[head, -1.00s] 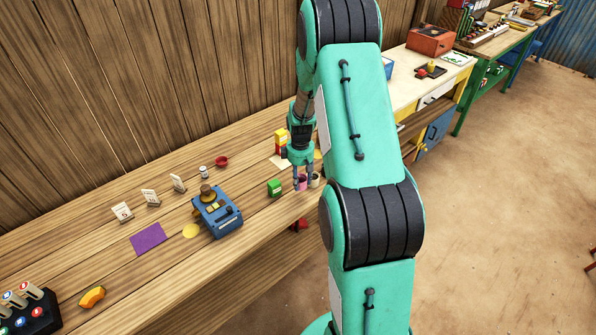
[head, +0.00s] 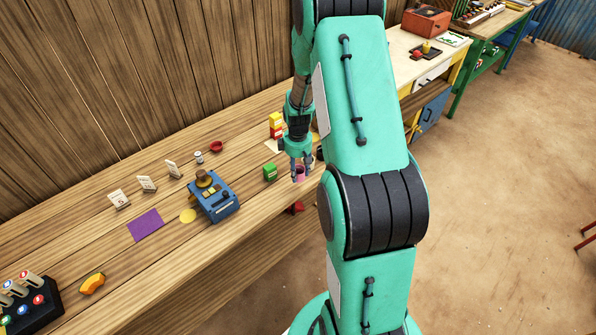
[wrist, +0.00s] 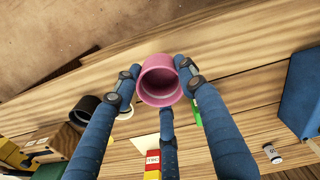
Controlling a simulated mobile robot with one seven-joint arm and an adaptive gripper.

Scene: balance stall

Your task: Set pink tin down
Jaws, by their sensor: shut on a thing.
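The pink tin (head: 299,174) is held between the fingers of my gripper (head: 300,171), near the bench's front edge. In the wrist view the tin (wrist: 158,85) has its open mouth toward the camera and looks empty. Blue fingers of my gripper (wrist: 158,80) close around it from both sides and from below. The tin's base is hidden, so I cannot tell whether it touches the wooden bench (head: 250,215).
A green box (head: 270,173) stands left of the tin, with a blue device (head: 214,197) farther left. Red and yellow blocks (head: 276,126) stand behind. In the wrist view a black cup (wrist: 85,110) lies close by.

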